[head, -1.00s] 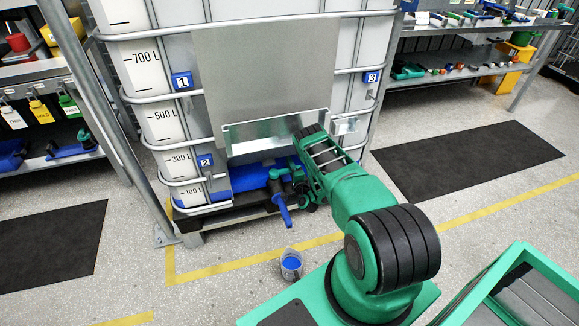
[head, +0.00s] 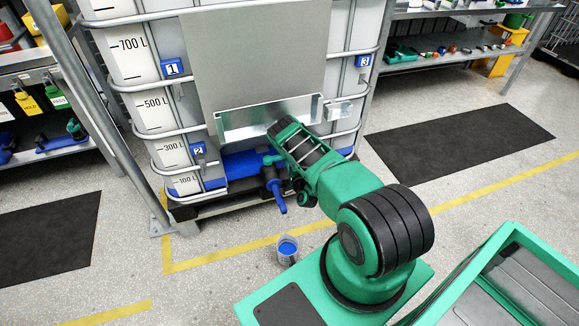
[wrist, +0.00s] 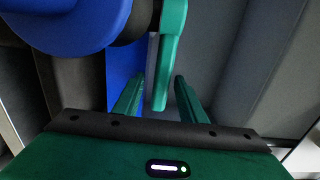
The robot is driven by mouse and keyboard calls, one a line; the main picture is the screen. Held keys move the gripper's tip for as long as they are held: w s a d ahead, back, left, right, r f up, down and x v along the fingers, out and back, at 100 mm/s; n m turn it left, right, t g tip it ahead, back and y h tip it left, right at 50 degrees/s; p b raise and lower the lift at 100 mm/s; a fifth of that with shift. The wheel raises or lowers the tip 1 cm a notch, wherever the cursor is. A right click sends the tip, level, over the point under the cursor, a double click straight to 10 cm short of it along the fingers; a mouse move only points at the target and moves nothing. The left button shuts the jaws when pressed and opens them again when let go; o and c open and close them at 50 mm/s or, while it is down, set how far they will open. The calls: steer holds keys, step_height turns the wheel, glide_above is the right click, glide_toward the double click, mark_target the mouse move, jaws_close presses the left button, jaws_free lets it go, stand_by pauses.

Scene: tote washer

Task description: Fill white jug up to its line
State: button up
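The jug (head: 287,252) stands on the floor below the tank's blue outlet spout (head: 278,196). Blue shows inside it; its line and exact level are too small to read. No stream shows between spout and jug. The valve's green handle (head: 272,159) sits above the spout, partly behind my arm. In the wrist view, a green lever (wrist: 170,50) reaches down between the two green fingers of my gripper (wrist: 158,98). The fingers are apart, with a visible gap beside the lever. The fingertips are hidden in the head view.
The large caged tank (head: 150,110) has volume marks and blue number tags. My green base is close to the jug's right. A green-rimmed bin (head: 440,290) is at lower right. Dark mats (head: 460,140) and yellow floor lines lie around; shelves stand on both sides.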

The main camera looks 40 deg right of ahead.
steer(key=shift+v, duration=2.75)
steer(key=shift+d, duration=0.1)
